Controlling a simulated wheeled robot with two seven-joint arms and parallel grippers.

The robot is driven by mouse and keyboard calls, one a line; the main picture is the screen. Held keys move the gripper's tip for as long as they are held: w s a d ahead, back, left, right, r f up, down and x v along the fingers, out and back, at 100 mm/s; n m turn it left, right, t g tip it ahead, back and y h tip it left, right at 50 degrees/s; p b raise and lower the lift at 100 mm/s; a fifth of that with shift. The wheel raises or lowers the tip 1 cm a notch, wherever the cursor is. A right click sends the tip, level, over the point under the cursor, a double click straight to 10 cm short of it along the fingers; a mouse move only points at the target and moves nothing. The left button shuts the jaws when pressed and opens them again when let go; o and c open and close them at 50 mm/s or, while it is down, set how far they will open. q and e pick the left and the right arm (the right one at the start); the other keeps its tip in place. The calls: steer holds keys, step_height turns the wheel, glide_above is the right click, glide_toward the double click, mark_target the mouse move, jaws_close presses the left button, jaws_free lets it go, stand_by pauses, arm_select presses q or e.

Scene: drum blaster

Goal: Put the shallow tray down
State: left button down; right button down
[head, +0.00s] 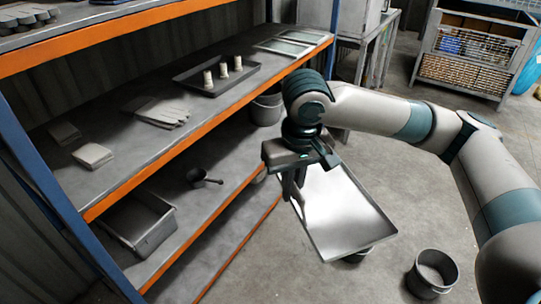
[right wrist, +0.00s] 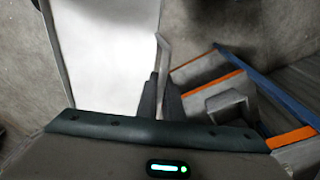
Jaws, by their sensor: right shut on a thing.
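The shallow tray (head: 345,215) is a bright metal tray with a low rim. My right gripper (head: 293,190) is shut on its near left rim and holds it out in front of the shelf rack, over the floor. In the right wrist view the tray (right wrist: 105,45) reaches up from the fingers (right wrist: 162,95), with its bent edge between them. The tray looks somewhat tilted; its exact height is hard to tell. My left gripper is not in view.
The upper shelf (head: 215,105) bears a dark tray (head: 190,78) with three small pale cylinders, gloves (head: 162,112) and pale blocks (head: 92,155). Below are a grey bin (head: 150,240) and a dark scoop (head: 200,178). A bucket (head: 432,272) stands on the floor; another round thing is mostly hidden under the tray.

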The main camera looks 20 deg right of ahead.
steer(key=a+r+n+y, duration=0.1)
steer(key=a+r+n, duration=0.3)
steer(key=a, duration=0.9)
steer(key=n, duration=0.3)
steer(key=shift+a+n, duration=0.35)
steer(key=shift+n, duration=0.05)
steer(key=shift+s+r, duration=0.1)
